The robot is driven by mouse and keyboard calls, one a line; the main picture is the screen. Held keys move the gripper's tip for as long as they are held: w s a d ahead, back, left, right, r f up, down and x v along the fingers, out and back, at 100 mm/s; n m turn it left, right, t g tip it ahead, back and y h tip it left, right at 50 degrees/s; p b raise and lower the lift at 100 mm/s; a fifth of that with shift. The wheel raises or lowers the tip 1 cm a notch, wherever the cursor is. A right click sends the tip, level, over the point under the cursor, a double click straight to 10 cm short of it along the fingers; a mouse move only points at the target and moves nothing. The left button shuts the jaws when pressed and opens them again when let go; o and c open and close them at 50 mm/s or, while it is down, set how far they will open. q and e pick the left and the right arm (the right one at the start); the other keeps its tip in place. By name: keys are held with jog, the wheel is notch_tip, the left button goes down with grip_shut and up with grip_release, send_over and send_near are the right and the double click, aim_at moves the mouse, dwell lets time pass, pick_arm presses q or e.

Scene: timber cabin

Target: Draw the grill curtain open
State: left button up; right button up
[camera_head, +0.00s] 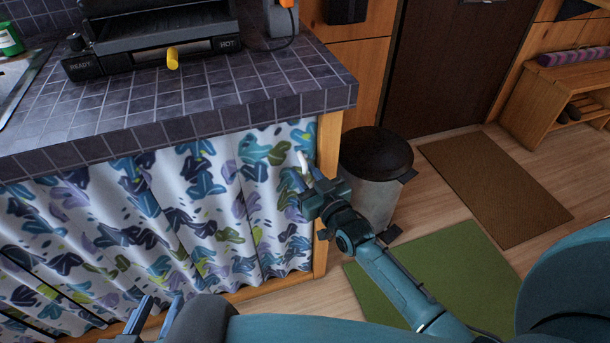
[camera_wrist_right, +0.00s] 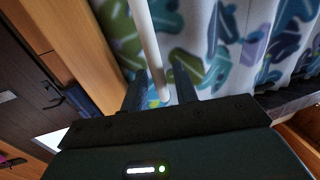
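The curtain (camera_head: 190,215), white with blue, green and purple leaves, hangs closed under the tiled counter. It also shows in the right wrist view (camera_wrist_right: 235,40). A white pull rod (camera_head: 303,163) hangs at its right edge, near the wooden post. My right gripper (camera_head: 298,178) is at this rod. In the right wrist view the rod (camera_wrist_right: 150,45) runs down between the two open fingers (camera_wrist_right: 160,88), with gaps visible beside it. My left gripper (camera_head: 154,312) is low in front of the curtain, its fingers apart and empty.
A grill (camera_head: 160,40) with a yellow handle stands on the tiled counter (camera_head: 230,95). A wooden post (camera_head: 329,150) bounds the curtain on the right. A bin (camera_head: 375,165) stands close beside my right forearm. A green mat (camera_head: 440,275) and brown mat (camera_head: 495,180) lie on the floor.

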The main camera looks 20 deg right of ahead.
jog(key=shift+w+a, duration=0.1)
jog(key=shift+w, duration=0.1)
grip_shut()
dwell(0.5)
